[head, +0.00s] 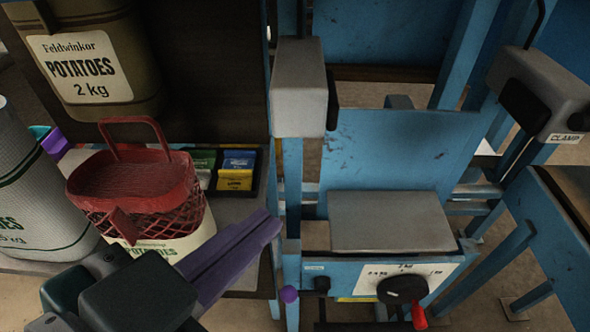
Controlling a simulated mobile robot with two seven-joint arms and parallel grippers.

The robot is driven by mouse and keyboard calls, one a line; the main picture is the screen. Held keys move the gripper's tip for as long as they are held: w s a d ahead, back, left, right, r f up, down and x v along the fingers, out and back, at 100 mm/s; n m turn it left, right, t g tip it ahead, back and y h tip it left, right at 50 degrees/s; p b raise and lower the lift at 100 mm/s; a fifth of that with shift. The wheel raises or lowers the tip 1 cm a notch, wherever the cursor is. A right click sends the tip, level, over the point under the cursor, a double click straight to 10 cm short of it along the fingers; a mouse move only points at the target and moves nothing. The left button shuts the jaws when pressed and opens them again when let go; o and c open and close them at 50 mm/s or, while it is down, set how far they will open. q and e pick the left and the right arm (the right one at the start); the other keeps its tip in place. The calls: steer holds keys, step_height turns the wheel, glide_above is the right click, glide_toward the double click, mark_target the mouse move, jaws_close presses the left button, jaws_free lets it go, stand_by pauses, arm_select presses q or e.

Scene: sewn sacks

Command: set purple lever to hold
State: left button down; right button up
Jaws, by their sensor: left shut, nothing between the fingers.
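The purple lever shows as a small round purple knob (288,294) at the left edge of the blue machine's front panel, low in the head view. Its stem and any hold marking cannot be made out. My left gripper (270,226) comes in from the lower left, with a dark body and long purple fingers. The fingers are shut with nothing between them. Their tips are above and slightly left of the knob in the picture, apart from it. My right gripper is not in view.
The blue machine (384,150) has a grey block (390,222), a black dial (402,290) and a red handle (419,316). A red basket (135,178) sits by potato sacks on the left. A clamp-labelled grey unit (543,88) is at right.

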arm_select(q)
steer(key=s+d+f+t+b, duration=0.1)
steer(key=f+t+b, duration=0.4)
steer(key=f+b, duration=1.2)
steer(key=s+d+f+t+b, duration=0.1)
steer(key=f+t+b, duration=0.4)
steer(key=f+b, duration=1.3)
steer(key=s+b, duration=0.1)
steer(key=b, duration=0.8)
steer(key=shift+d+f+y, duration=0.25)
steer(key=shift+d+y, duration=0.05)
step_height(320, 180, up, 4)
steer(key=b, duration=0.3)
glide_above(306, 291)
steer(key=s, duration=0.4)
steer(key=a+f+b, duration=0.2)
steer(key=f, duration=0.1)
steer(key=shift+w+a+f+b, duration=0.2)
steer(key=shift+w+a+b, duration=0.1)
steer(key=shift+w+b, duration=0.1)
steer(key=shift+s+f, duration=0.15)
